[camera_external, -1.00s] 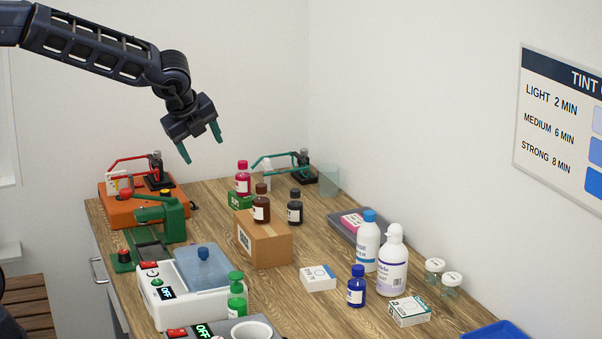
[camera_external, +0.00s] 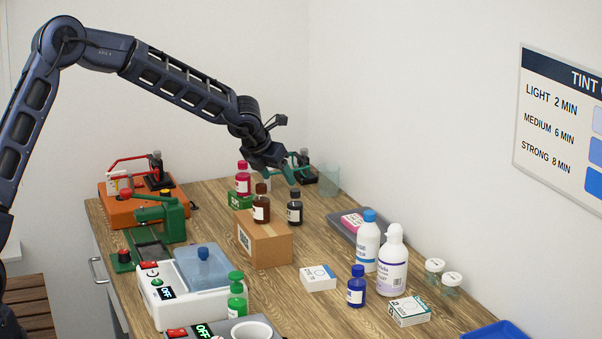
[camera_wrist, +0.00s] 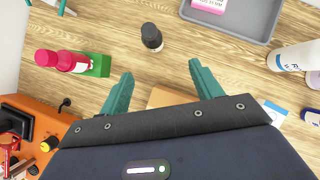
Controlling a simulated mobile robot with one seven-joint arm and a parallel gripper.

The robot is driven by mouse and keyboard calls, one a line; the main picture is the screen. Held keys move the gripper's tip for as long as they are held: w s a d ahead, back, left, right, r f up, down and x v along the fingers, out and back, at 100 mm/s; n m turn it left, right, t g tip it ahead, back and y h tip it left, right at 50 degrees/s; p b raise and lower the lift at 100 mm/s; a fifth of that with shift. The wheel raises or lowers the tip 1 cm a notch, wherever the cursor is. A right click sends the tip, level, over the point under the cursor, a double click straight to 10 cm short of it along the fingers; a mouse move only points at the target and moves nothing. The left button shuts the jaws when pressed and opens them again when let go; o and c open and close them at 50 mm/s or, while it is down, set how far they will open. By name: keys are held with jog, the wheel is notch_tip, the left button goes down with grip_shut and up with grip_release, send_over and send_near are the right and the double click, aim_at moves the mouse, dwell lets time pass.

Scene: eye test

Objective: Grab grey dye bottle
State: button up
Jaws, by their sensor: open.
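The bottle that best fits the grey dye bottle is a dark grey, nearly black one (camera_external: 295,213) with a white label. It stands upright on the wooden table, behind the cardboard box and right of the brown bottle. In the wrist view this dark bottle (camera_wrist: 152,40) is upper centre, beyond the fingertips, with clear wood around it. My gripper (camera_external: 291,178) is above and near the dark bottle in the external view, pointing down. Its two teal fingers, also in the wrist view (camera_wrist: 160,74), are apart with nothing between them.
A brown bottle (camera_external: 261,207) stands on the cardboard box (camera_external: 268,250), close to the dark bottle. A red bottle (camera_external: 243,182) stands on a green box (camera_external: 236,201) to the left. A clear beaker (camera_external: 328,181) is behind; a grey tray (camera_wrist: 262,32) lies to the right.

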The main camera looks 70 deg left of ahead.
aim_at(292, 196)
jog(key=shift+m, duration=0.7)
jog(key=x, duration=0.5)
jog(key=a+x, duration=0.1)
jog(key=x, duration=0.9)
jog(key=shift+w+a+r, duration=0.15)
jog(key=shift+a+r, duration=0.15)
jog(key=shift+r, duration=0.1)
jog(key=c, duration=1)
jog(key=shift+c, duration=0.8)
jog(key=shift+r, duration=0.2)
